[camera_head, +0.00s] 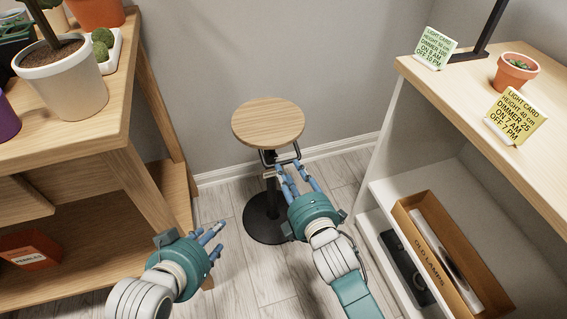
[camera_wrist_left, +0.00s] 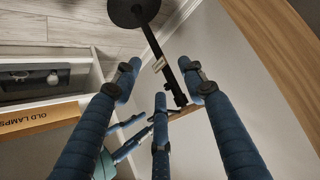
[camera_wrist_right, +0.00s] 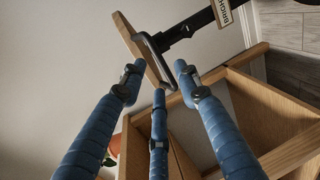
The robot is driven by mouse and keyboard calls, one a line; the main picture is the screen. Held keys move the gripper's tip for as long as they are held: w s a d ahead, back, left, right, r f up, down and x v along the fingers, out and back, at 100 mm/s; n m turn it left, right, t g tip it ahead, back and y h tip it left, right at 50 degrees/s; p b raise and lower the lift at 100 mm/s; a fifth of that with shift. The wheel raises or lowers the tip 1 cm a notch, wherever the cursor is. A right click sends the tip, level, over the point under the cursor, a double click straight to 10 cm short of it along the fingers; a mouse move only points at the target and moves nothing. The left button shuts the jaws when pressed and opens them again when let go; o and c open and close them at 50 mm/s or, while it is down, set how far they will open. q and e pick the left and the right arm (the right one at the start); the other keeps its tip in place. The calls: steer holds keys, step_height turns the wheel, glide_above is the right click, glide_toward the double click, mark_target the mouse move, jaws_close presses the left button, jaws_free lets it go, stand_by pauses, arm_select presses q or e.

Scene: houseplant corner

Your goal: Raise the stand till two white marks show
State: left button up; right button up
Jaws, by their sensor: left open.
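The stand has a round wooden top (camera_head: 268,122), a black post and a round black base (camera_head: 265,222) on the floor. A black loop handle (camera_wrist_right: 146,40) sits under the top. A tag, partly readable as "BRIGH", hangs at the post (camera_wrist_right: 203,17). I make out no white marks on the post. My right gripper (camera_head: 297,172) is at the handle below the top's front edge. Its fingers look apart, with the handle near or between their tips; contact is unclear. My left gripper (camera_head: 215,232) is open and empty, left of the base. The left wrist view shows the post (camera_wrist_left: 160,50) beyond its fingers.
A wooden plant bench (camera_head: 120,110) stands at left, with a white pot (camera_head: 62,80) near its edge. At right, a shelf unit (camera_head: 420,150) carries light cards (camera_head: 517,116) and a small terracotta pot (camera_head: 515,72). An "OLD LAMPS" box (camera_head: 440,250) sits below. Floor between is clear.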

mark_target(284, 163)
steer(key=b+x, duration=0.1)
steer(key=x, duration=0.4)
steer(key=shift+w, duration=0.2)
arm_select(q)
steer(key=w+d+r+t+h, duration=0.1)
steer(key=w+d+r+t, duration=0.1)
steer(key=w+r+t, duration=0.3)
steer(key=shift+w+d+r, duration=0.4)
steer(key=shift+w+r, duration=0.25)
steer(key=shift+r, duration=1.05)
arm_select(e)
steer(key=shift+w+a+f, duration=0.1)
steer(key=shift+w+a, duration=0.05)
steer(key=shift+w, duration=0.1)
jaws_close()
